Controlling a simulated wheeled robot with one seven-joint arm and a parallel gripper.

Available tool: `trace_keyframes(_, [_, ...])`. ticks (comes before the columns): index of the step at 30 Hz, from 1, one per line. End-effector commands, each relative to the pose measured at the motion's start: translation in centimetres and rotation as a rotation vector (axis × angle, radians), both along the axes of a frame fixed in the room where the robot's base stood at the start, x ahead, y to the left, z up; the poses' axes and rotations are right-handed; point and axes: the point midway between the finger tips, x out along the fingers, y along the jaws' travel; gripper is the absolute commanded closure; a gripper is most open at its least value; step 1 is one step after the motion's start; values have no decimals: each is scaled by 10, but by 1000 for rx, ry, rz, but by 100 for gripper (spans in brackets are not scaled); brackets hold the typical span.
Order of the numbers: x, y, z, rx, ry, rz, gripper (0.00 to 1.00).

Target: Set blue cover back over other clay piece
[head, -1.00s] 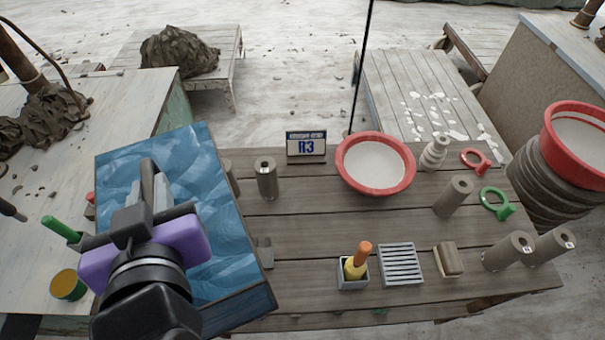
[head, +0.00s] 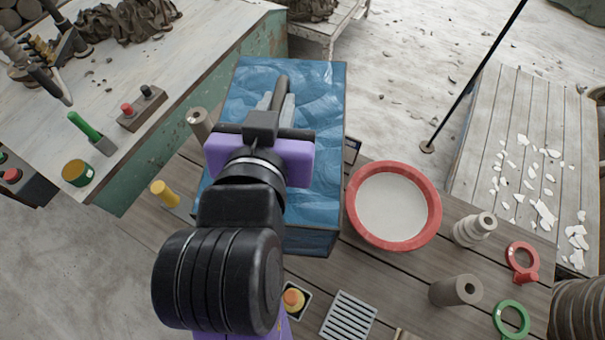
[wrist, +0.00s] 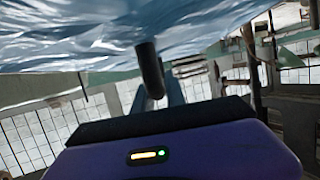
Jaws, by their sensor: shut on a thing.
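The blue cover (head: 320,130) is a large box shape with a crinkled blue top and a dark lower edge. My gripper (head: 278,100) is shut on the dark bar handle on its top and holds it over the back left of the plank table. The wrist view shows the handle (wrist: 150,68) between the fingers, with the crinkled blue surface (wrist: 100,30) beside it. Whatever is under the cover is hidden, and I cannot tell which clay piece is meant. A grey-brown cylinder (head: 199,122) stands just left of the cover; another (head: 456,290) stands at the right.
A red-rimmed basin (head: 395,205) of pale liquid stands close right of the cover. A ribbed pale piece (head: 475,228), red ring (head: 522,258), green ring (head: 511,318) and slatted grate (head: 348,316) lie further right and front. A thin dark pole (head: 475,80) rises behind.

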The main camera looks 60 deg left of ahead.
Motion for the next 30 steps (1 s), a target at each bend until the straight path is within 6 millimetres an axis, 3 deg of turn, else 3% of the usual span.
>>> trace_keyframes(15, [-1, -1, -122, -6, 2, 1, 100])
trace_keyframes(25, [0, 0, -154, -3, 0, 1, 100])
trace_keyframes(30, [-1, 0, -180, -5, 0, 1, 100])
